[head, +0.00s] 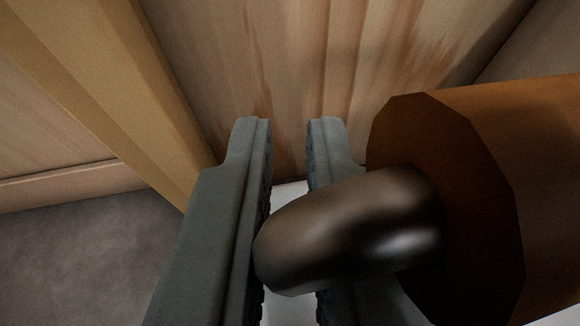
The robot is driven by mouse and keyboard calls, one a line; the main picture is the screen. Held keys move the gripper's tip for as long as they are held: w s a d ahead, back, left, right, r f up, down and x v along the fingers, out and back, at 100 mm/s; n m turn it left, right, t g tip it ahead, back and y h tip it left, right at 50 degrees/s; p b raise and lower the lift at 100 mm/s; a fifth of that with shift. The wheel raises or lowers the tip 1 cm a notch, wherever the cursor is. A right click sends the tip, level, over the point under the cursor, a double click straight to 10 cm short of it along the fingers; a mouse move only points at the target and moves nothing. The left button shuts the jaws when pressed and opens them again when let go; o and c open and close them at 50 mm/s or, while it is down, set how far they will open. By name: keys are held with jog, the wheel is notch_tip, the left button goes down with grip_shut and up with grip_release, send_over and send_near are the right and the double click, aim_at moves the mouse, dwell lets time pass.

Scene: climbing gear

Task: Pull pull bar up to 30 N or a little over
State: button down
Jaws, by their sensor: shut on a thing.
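My gripper (289,128) shows as two dark grey fingers with ridged inner pads, pointing away from the camera with a narrow gap at their tips. A dark, shiny, rounded metal piece (350,228), which I take to be part of the pull bar, comes out of a thick orange-brown faceted body (470,190) at the right. It crosses in front of the right finger and reaches the left finger's inner side. My gripper is shut on it. The exact contact is partly hidden. No force reading is in view.
A yellowish wooden beam (120,90) runs diagonally at the upper left. Wood-grained panels (300,50) stand behind the fingertips. A grey surface (80,260) lies at the lower left. The orange-brown body fills much of the right side, close to the right finger.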

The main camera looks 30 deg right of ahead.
jog(key=shift+w+f, duration=0.1)
jog(key=shift+f, duration=0.05)
jog(key=c, duration=1.4)
grip_release()
jog(key=shift+c, duration=0.2)
